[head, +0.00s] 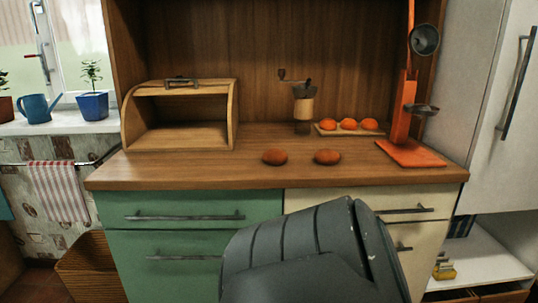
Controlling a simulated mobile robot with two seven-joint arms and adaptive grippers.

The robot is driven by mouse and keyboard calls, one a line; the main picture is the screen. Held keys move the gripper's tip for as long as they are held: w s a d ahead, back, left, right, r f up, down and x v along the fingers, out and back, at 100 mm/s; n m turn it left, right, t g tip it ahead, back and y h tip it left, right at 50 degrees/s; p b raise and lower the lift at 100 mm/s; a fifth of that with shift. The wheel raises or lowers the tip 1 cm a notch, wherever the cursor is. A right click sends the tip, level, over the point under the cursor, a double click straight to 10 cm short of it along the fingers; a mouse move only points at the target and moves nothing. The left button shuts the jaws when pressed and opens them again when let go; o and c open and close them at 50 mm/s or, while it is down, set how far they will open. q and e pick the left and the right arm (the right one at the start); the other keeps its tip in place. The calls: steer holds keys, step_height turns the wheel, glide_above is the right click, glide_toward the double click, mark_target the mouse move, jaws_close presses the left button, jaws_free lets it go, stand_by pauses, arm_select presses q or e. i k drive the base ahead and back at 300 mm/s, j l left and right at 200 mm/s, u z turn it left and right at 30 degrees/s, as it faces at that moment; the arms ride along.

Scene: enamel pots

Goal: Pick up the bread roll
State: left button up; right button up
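Two brown bread rolls lie on the wooden counter (200,170), one left (274,157) and one right (327,157), a short gap apart. Three more orange, rounded items (348,124) sit in a row on a small board behind them; I cannot tell for sure if these are rolls too. An open wooden bread box (232,120) stands at the left of the counter, and its inside looks empty. A dark grey part of my own arm fills the bottom middle, below the counter front. Neither gripper's fingers are in view.
A tall orange stand (402,120) with metal cups is at the right. Green drawers (180,212) and cream drawers with bar handles lie below. The counter's front strip is clear.

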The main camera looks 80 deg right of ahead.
mark_target(324, 156)
steer(key=z, duration=2.95)
